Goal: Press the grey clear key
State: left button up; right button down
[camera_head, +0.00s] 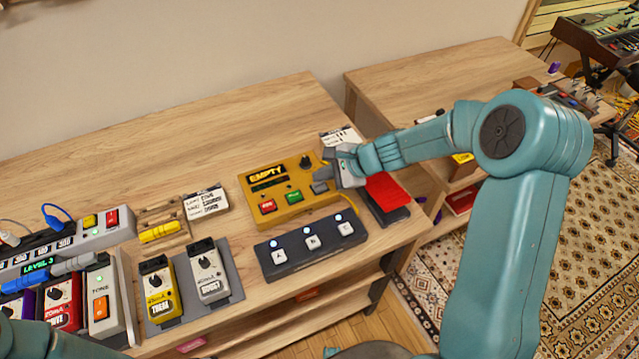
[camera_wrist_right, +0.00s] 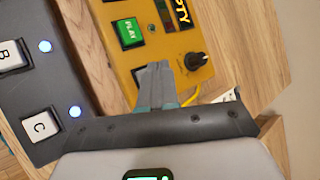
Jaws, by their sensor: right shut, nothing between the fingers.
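The yellow looper box (camera_head: 262,203) stands on the wooden bench, with a display that reads EMPTY. It has a red key (camera_head: 268,206) and a green PLAY key (camera_head: 294,196); the box also shows in the wrist view (camera_wrist_right: 207,76). My right gripper (camera_head: 320,187) is shut and empty, its fingertips at the box just right of the green key. In the wrist view the shut fingers (camera_wrist_right: 156,84) cover most of a dark-edged key spot beside PLAY. The grey clear key itself is hidden there, and I cannot tell whether the fingertips touch it. My left gripper is out of view.
A dark footswitch (camera_head: 309,244) with white keys A, B and C lies in front of the box. A black knob (camera_head: 305,161) stands behind my fingers. A red-topped pedal (camera_head: 388,192) is to the right. Grey and yellow pedals (camera_head: 208,270) stand to the left.

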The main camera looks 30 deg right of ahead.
aim_at(323, 188)
jog(key=shift+r+p, duration=1.75)
jog(key=shift+r, duration=0.65)
jog(key=shift+f, duration=0.1)
